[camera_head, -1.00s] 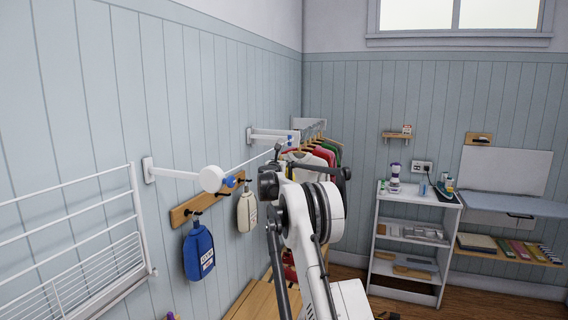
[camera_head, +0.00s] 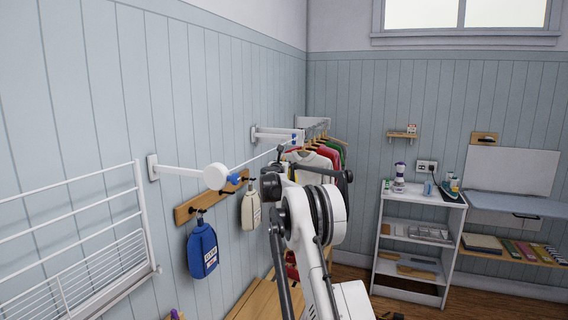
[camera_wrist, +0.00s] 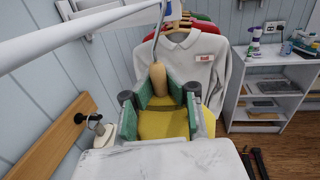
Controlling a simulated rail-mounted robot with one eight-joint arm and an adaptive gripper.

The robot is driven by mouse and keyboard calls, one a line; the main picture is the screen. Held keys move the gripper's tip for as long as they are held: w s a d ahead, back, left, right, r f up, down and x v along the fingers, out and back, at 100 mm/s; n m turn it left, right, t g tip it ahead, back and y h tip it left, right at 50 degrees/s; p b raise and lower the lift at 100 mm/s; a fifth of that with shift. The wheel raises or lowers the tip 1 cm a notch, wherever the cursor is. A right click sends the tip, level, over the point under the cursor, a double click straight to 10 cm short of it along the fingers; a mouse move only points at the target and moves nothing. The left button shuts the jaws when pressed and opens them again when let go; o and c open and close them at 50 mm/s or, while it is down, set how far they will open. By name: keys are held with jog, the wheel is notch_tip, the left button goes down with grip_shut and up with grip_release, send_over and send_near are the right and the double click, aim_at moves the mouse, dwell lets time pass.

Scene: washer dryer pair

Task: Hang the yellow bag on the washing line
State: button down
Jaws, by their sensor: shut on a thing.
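In the wrist view the yellow bag (camera_wrist: 165,122) is between the green-padded fingers of my gripper (camera_wrist: 160,112). The gripper is shut on it. A tan handle (camera_wrist: 158,80) rises from the bag, with a thin grey hook (camera_wrist: 156,38) above it. A white bar or line (camera_wrist: 70,34) crosses the upper left close to the hook; I cannot tell whether they touch. In the head view the washing line (camera_head: 258,159) runs from a white round reel (camera_head: 215,176) toward the far wall bracket. My arm hides the bag and most of the gripper there.
A wooden peg rail (camera_head: 184,213) holds a blue bottle-shaped bag (camera_head: 202,250) and a cream one (camera_head: 251,208). Shirts (camera_head: 318,161) hang beyond my arm; a grey shirt (camera_wrist: 190,62) is just past the hook. A white shelf (camera_head: 420,207) stands right. A drying rack (camera_head: 75,250) is left.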

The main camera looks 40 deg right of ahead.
jog(key=shift+w+a+f+b, duration=0.1)
jog(key=shift+f+b, duration=0.05)
jog(key=shift+f, duration=0.2)
jog(key=shift+w+a+f+b, duration=0.1)
jog(key=shift+f+b, duration=0.05)
jog(key=shift+f, duration=0.2)
jog(key=c, duration=1.8)
grip_release()
jog(key=v, duration=1.2)
jog(key=shift+r, duration=0.1)
